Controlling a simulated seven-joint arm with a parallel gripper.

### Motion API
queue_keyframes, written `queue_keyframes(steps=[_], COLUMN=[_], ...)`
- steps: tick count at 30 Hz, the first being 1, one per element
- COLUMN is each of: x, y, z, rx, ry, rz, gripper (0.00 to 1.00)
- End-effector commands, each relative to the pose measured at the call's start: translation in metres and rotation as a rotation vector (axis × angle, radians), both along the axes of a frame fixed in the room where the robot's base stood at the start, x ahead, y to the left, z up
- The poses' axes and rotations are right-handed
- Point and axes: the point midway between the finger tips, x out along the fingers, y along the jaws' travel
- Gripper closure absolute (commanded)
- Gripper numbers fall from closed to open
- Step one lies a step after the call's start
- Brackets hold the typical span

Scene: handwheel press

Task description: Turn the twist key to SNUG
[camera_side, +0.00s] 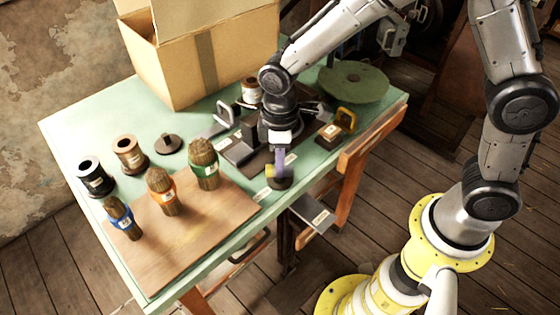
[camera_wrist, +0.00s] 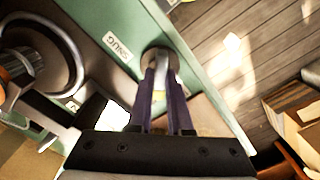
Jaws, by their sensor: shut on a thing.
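The twist key (camera_side: 281,183) stands near the front edge of the green table, with a dark round base. My gripper (camera_side: 280,168) points down over it, its purple fingers closed on the key's upright part. In the wrist view my gripper (camera_wrist: 161,78) has the key (camera_wrist: 159,58) between its two fingers, and a yellowish patch shows lower down between them. The fingers hide much of the key. A white label reading SNUG (camera_wrist: 117,46) lies to the left of the key in the wrist view. I cannot tell which mark the key points to.
A dark press base (camera_side: 243,156) stands just behind my gripper. Several brushes stand on a wooden board (camera_side: 165,240) at left. A cardboard box (camera_side: 205,60) and green disc (camera_side: 352,82) are behind.

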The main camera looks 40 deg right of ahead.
Motion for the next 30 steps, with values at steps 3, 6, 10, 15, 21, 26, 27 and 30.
queue_keyframes(steps=[3,6,10,15,21,26,27,30], x=[0.0006,0.0006,0.0007,0.0005,0.0006,0.0007,0.0007,0.0011], y=[0.0004,0.0004,0.0004,0.0004,0.0004,0.0004,0.0004,0.0005], z=[0.0018,0.0018,0.0019,0.0019,0.002,0.0022,0.0022,0.0023], rx=[0.001,0.001,0.002,0.002,0.002,0.002,0.002,0.004], ry=[-0.003,-0.003,-0.002,-0.002,-0.002,-0.003,-0.003,-0.003], rz=[-0.112,-0.207,-0.33,-0.492,-0.682,-0.834,-0.872,-0.967], gripper=[1.0,1.0,1.0,1.0,1.0,1.0,1.0,1.0])
